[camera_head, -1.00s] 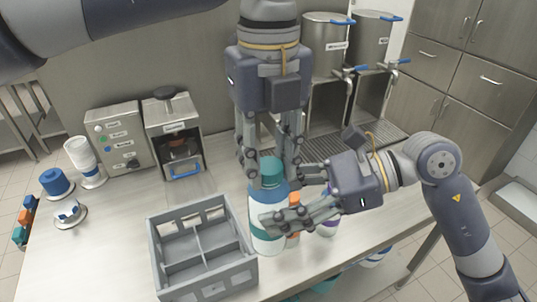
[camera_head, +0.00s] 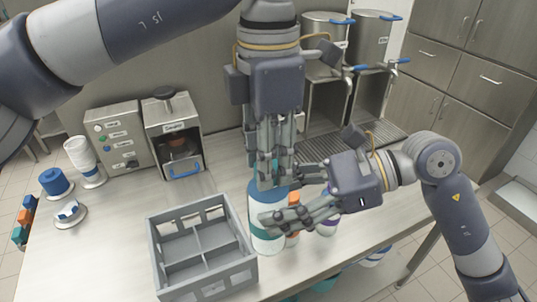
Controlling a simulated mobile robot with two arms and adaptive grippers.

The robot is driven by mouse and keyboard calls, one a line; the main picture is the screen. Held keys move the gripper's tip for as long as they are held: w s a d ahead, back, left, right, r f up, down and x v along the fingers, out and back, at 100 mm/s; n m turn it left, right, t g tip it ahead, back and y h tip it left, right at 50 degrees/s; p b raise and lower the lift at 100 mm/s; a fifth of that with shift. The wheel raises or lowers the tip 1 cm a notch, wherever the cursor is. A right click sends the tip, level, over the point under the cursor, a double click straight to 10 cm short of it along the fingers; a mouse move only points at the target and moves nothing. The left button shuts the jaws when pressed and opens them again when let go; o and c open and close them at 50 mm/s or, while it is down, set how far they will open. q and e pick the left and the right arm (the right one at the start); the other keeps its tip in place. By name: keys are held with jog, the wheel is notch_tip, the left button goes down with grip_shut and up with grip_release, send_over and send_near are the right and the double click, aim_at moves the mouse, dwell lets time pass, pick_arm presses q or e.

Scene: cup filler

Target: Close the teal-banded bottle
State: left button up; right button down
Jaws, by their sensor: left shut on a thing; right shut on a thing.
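The teal-banded bottle (camera_head: 261,203) stands upright on the counter, right of the grey crate. It is white with a teal band low on its body. My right gripper (camera_head: 283,199) comes from the right and is shut on the bottle's body.
A grey divided crate (camera_head: 155,258) stands left of the bottle. Orange-marked (camera_head: 292,238) and purple-marked (camera_head: 328,228) containers stand close behind my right fingers. A sealing machine (camera_head: 173,135) and steel dispensers (camera_head: 326,45) line the back. The counter's left part has free room.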

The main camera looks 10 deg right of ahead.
pick_arm(q)
jog(key=m, duration=0.6)
jog(key=shift+w, duration=0.1)
jog(key=o, duration=1.2)
jog(key=shift+o, duration=0.2)
notch_tip(320, 180, up, 12)
jog(key=shift+w, duration=0.1)
